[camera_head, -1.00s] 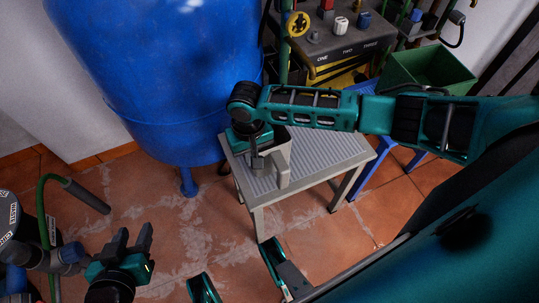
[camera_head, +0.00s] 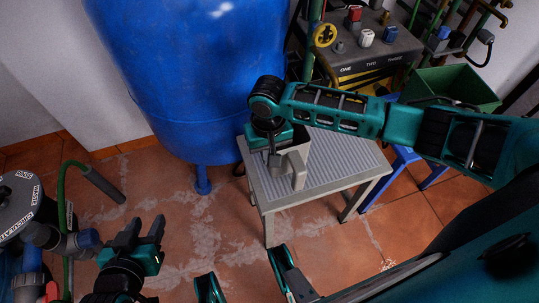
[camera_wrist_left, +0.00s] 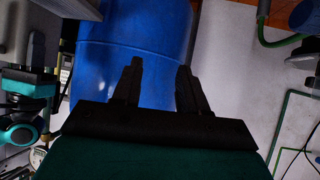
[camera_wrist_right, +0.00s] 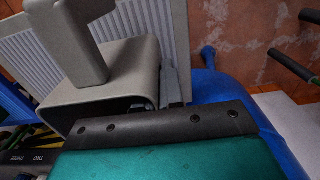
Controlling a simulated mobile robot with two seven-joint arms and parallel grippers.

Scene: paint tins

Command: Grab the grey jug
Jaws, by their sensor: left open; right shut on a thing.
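The grey jug (camera_head: 299,168) appears to stand on the ribbed top of a small grey table (camera_head: 340,163). My right gripper (camera_head: 274,158) reaches down over the table and is shut on the jug at its left side. In the right wrist view the jug (camera_wrist_right: 120,78) shows close up, with its handle towards the camera's upper left; the fingertips are mostly hidden there. My left gripper (camera_head: 142,230) is open and empty, above the floor at lower left. In the left wrist view its two fingers (camera_wrist_left: 160,70) are apart with nothing between them.
A large blue tank (camera_head: 195,75) stands left of the table. Behind the table are a control box (camera_head: 365,55) with knobs and a green bin (camera_head: 450,88). A round-lidded unit (camera_head: 20,205) with pipes is at far left.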

